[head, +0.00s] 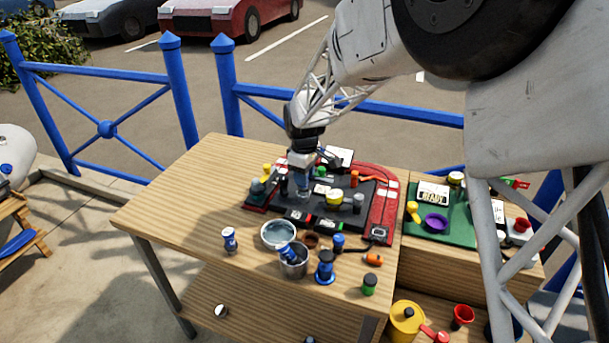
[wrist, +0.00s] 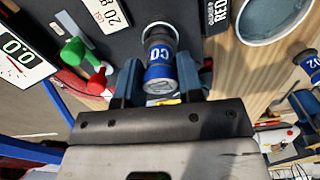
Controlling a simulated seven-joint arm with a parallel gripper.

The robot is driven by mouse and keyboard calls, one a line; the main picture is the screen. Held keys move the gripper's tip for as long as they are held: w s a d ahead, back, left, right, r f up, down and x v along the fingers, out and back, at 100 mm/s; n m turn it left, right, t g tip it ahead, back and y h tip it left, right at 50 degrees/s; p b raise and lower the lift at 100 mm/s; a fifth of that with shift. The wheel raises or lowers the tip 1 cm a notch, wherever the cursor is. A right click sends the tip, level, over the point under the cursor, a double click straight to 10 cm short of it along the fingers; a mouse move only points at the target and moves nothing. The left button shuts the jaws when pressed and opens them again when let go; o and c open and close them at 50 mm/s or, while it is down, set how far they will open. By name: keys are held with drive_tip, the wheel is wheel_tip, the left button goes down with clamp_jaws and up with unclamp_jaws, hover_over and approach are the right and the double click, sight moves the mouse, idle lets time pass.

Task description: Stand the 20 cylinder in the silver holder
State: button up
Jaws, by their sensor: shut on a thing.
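In the wrist view, a blue and silver cylinder marked "CO" (wrist: 159,70) is between the two fingers of my gripper (wrist: 165,82), which is shut on it. No "20" is readable on the cylinder itself. A silver ring-shaped holder (wrist: 160,26) shows at the cylinder's far end. I cannot tell whether the cylinder's end is inside it or only in front of it. In the head view, my gripper (head: 302,190) points down over the dark board, and the held cylinder is barely distinguishable there.
A metal cup (head: 294,269) with a blue cylinder and a grey bowl (head: 279,231) stand in front of the board (head: 330,225). A blue-white cylinder (head: 229,239) stands left of them. Green and red knobs (wrist: 74,52) are close left in the wrist view. The table's left side is clear.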

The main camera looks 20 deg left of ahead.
drive_tip(key=shift+f, duration=0.6)
idle(0.9)
drive_tip(key=o, duration=0.7)
drive_tip(key=shift+r, duration=5.45)
drive_tip(key=shift+d, duration=0.1)
